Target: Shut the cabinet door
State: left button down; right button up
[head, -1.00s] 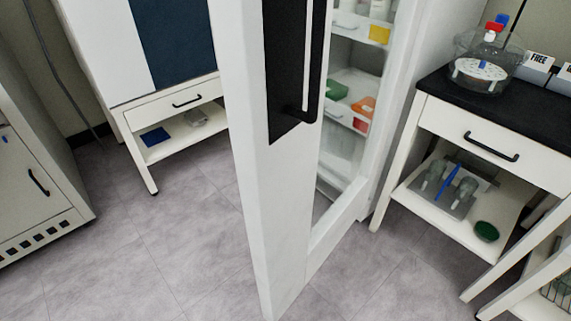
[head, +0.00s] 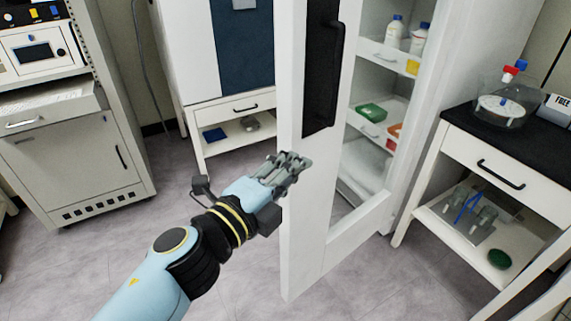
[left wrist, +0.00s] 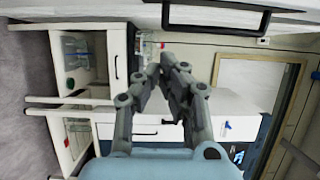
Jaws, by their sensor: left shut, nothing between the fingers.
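The cabinet door (head: 310,215) stands open in the head view, a tall white frame with a black panel and a long black handle (head: 337,75). To its right, the cabinet (head: 440,75) shows shelves with bottles and coloured boxes. My left gripper (head: 298,162) is shut and empty, at the door's left edge and below the handle; whether it touches the door cannot be told. In the left wrist view its fingers (left wrist: 172,62) are close together, and a black handle (left wrist: 215,31) crosses the top. My right gripper is not in view.
A bench (head: 500,137) with a black top and glassware stands on the right. A white cabinet with a drawer (head: 235,108) stands behind the door, and a white machine (head: 80,165) on the left. Grey floor (head: 150,235) is free between.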

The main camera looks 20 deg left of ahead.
aim_at(299, 139)
pick_arm(q)
jog(key=w, duration=0.2)
jog(key=w+a, duration=0.1)
jog(key=w, duration=0.5)
jog(key=shift+w+a, duration=0.1)
jog(key=shift+a, duration=0.3)
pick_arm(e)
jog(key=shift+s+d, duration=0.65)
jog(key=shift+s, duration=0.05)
pick_arm(q)
jog(key=shift+a, duration=0.1)
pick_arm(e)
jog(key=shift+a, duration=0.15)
